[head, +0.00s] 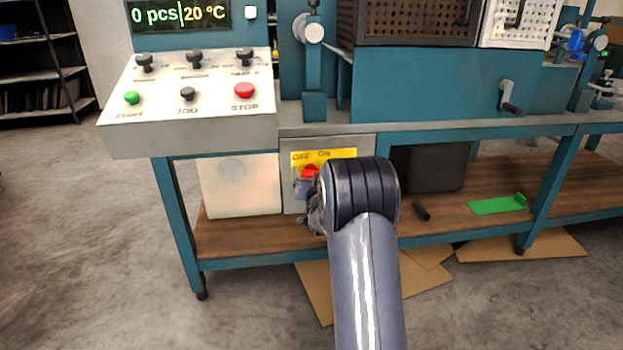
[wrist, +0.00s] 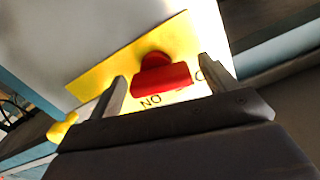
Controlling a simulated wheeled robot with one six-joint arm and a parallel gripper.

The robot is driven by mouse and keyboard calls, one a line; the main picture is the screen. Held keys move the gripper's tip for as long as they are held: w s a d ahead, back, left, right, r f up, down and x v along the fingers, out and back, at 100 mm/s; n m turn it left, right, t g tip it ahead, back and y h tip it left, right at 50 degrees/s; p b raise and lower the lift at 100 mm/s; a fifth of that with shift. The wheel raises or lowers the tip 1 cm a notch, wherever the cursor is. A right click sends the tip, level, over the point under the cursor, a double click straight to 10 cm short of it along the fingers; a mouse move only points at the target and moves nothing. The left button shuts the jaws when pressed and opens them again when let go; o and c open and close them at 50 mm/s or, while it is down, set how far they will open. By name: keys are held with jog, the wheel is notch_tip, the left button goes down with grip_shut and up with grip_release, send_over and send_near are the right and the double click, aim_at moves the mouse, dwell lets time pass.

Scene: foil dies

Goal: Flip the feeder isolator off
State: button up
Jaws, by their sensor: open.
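The feeder isolator is a red rotary handle on a yellow plate (head: 345,154) marked OFF on the left and ON on the right in the head view. The plate is on a grey box (head: 362,143) under the bench. In the head view the red handle (head: 310,171) is partly hidden by my arm. In the wrist view the handle (wrist: 161,80) lies between my gripper's (wrist: 162,68) two open fingers, with gaps on both sides. The plate (wrist: 95,82) looks upside down there, and the right finger partly covers a label. My gripper is mostly hidden in the head view.
Above stands a control panel (head: 180,112) with knobs, a green button and a red STOP button (head: 244,90). The bench edge overhangs the isolator. A white box (head: 240,190) stands left of it, a dark box (head: 437,168) right, on the wooden lower shelf (head: 235,240).

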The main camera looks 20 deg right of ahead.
jog(key=shift+w, duration=0.3)
jog(key=shift+d, duration=0.1)
jog(key=c, duration=1)
jog(key=shift+n, duration=1.4)
jog(key=o, duration=1)
jog(key=shift+s, duration=0.1)
jog(key=p+v, duration=0.3)
jog(key=v, duration=0.7)
jog(key=shift+s, duration=0.35)
